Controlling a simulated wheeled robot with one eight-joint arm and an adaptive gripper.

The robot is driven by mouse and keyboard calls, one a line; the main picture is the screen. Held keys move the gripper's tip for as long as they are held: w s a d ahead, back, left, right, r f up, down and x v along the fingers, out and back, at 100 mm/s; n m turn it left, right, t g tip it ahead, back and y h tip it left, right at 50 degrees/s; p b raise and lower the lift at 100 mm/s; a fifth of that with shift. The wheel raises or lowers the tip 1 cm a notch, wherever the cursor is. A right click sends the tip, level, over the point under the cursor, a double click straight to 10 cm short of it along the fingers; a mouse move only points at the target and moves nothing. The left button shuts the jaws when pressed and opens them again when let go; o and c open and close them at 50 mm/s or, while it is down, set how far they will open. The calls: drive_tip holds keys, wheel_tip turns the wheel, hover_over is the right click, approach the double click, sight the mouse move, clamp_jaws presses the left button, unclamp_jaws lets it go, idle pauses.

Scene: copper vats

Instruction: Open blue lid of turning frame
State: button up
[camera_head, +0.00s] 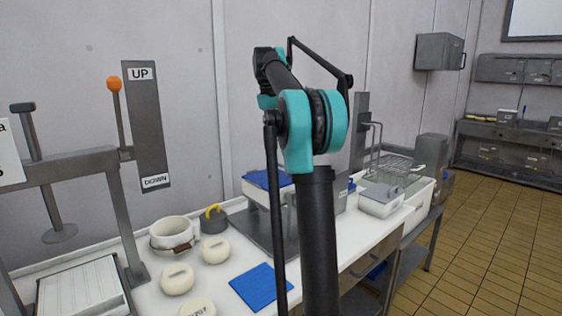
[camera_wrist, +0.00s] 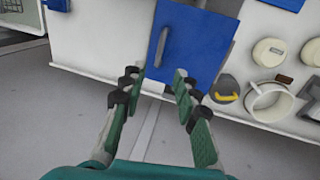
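The blue lid (camera_head: 262,180) lies flat and closed on a white box in the turning frame, partly hidden behind my arm in the head view. In the wrist view the blue lid (camera_wrist: 203,42) fills the upper middle. A grey bar handle (camera_wrist: 163,46) runs along its left side. My gripper (camera_wrist: 157,82) is open and empty, its two fingers spread at the lid's lower edge in that picture. The handle lies ahead of the gap between the fingers. Whether a finger touches the lid, I cannot tell. The gripper is hidden in the head view.
Round cream moulds (camera_head: 215,250), a white pot (camera_head: 174,234), a dark weight with a yellow handle (camera_head: 214,219) and a blue cloth (camera_head: 260,287) lie on the white counter. A lever press (camera_head: 128,160) stands left. A wire rack (camera_head: 390,165) stands behind right. The tiled floor is clear.

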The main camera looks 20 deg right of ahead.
sight(280, 166)
drive_tip(key=f, duration=0.3)
drive_tip(key=d+f, duration=0.1)
drive_tip(key=f, duration=0.3)
drive_tip(key=d+f, duration=0.1)
drive_tip(key=f, duration=0.2)
drive_tip(key=shift+w+f, duration=0.4)
drive_tip(key=shift+a, duration=0.1)
clamp_jaws()
